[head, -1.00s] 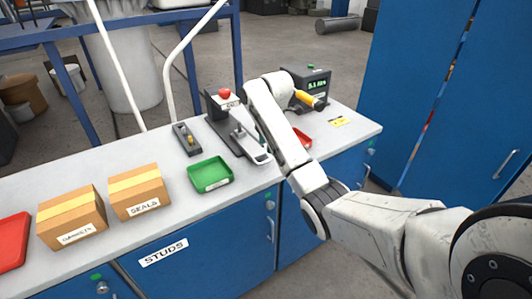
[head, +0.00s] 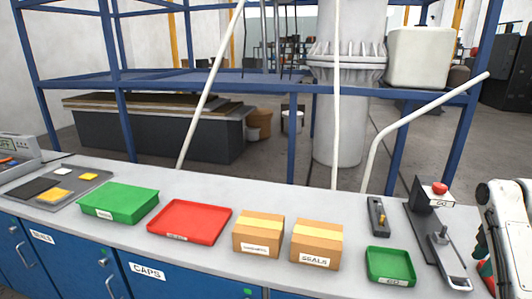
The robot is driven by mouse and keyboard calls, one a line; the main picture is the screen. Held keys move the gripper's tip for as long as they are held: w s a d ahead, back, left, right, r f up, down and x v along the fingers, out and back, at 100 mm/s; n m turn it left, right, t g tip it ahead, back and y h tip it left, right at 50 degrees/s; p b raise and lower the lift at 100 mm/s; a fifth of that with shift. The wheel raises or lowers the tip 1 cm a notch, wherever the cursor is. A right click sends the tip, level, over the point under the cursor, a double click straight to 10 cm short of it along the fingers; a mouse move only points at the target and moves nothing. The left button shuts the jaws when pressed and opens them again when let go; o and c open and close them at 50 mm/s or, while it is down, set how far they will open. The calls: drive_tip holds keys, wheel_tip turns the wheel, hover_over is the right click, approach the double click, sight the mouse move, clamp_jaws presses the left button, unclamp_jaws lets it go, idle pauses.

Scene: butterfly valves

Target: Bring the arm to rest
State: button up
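Part of my white arm (head: 506,222) shows at the right edge of the head view, bent at a rounded joint beside the bench fixture. My gripper is not in view, so I cannot see whether it holds anything. The fixture (head: 433,235), with a red knob and a long metal lever, stands on the bench just left of my arm. Small red and green patches show beside the arm, partly hidden by it.
The bench carries a green tray (head: 391,279), a small dark block (head: 379,222), a SEALS box (head: 316,259), another cardboard box (head: 258,248), a red tray (head: 190,222), a green bin (head: 119,212) and a grey mat (head: 88,188). Blue rails and pipes stand behind.

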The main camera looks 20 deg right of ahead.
drive_tip(key=s+a+f+m+y, duration=0.1)
drive_tip(key=a+f+m, duration=0.1)
drive_tip(key=a+f, duration=0.5)
drive_tip(key=s+a+f+m, duration=0.15)
drive_tip(key=a+f, duration=0.25)
drive_tip(key=a, duration=0.7)
drive_tip(key=a+f+m+y, duration=0.1)
drive_tip(key=a+f+m, duration=0.1)
drive_tip(key=a+f, duration=0.5)
drive_tip(key=s+a+m, duration=0.3)
drive_tip(key=s+a, duration=0.3)
drive_tip(key=s, duration=0.3)
drive_tip(key=s+a+f+m+h, duration=0.1)
drive_tip(key=s+a+m, duration=0.2)
drive_tip(key=s+a, duration=0.3)
drive_tip(key=s, duration=0.4)
drive_tip(key=shift+a+f+m+g, duration=0.25)
drive_tip(key=shift+a+m+g, duration=0.05)
drive_tip(key=shift+m+g, duration=0.1)
